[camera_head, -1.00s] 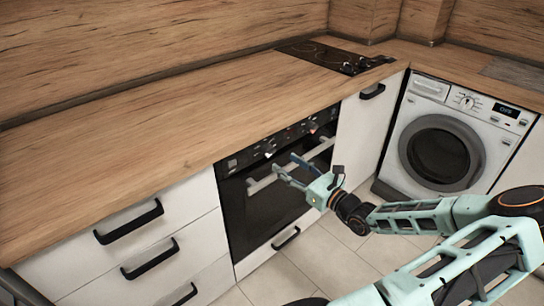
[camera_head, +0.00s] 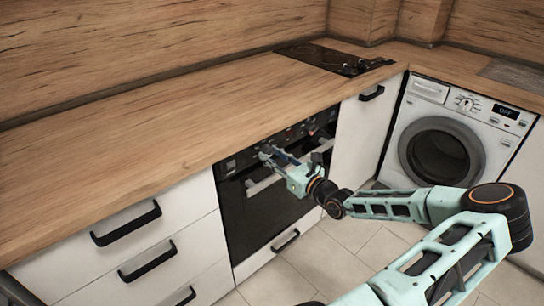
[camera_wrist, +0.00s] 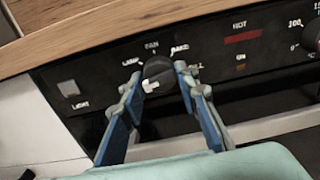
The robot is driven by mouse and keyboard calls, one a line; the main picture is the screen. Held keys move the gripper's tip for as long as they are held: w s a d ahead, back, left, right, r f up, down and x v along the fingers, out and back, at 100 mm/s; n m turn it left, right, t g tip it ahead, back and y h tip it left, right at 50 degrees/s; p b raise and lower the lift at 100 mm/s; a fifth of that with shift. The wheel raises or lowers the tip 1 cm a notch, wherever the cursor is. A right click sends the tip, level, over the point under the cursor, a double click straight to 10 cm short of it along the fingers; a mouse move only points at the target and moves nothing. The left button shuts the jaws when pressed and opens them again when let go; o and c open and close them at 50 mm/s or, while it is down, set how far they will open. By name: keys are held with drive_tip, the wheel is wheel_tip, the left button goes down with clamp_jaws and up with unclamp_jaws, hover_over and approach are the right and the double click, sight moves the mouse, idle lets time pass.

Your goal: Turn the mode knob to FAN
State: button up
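The mode knob (camera_wrist: 155,73) is a dark round knob with a pale mark toward its lower left. It sits on the black oven control panel (camera_wrist: 110,62). The labels LAMP, FAN and BAKE are printed around its top, with FAN above it; another label at right is partly hidden by a finger. My gripper (camera_wrist: 158,80) has one blue-and-teal finger on each side of the knob, with the fingertips close to it. A narrow gap seems to show at the left; contact at the right is unclear. In the head view, my gripper (camera_head: 268,156) reaches the panel and hides the knob.
A red HOT indicator (camera_wrist: 242,37) and another knob (camera_wrist: 312,37) are right of the mode knob. A light switch (camera_wrist: 67,88) is at left. The wooden worktop (camera_head: 150,110) overhangs the panel. The oven handle (camera_head: 265,184) runs below my gripper.

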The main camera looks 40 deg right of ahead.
drive_tip(key=c, duration=0.5)
drive_tip(key=shift+r+m+p, duration=0.15)
drive_tip(key=shift+m+p, duration=0.15)
drive_tip(key=shift+p, duration=0.35)
drive_tip(key=shift+r+m+p, duration=0.15)
drive_tip(key=shift+m+p, duration=0.35)
drive_tip(key=shift+p, duration=0.45)
drive_tip(key=m+p, duration=0.2)
drive_tip(key=p, duration=0.1)
drive_tip(key=shift+a+m+p, duration=0.1)
drive_tip(key=shift+m+p, duration=0.2)
drive_tip(key=m+p, duration=0.4)
drive_tip(key=shift+m, duration=0.3)
drive_tip(key=m+p, duration=0.2)
drive_tip(key=m, duration=0.3)
drive_tip(key=m+p, duration=0.1)
drive_tip(key=m, duration=0.5)
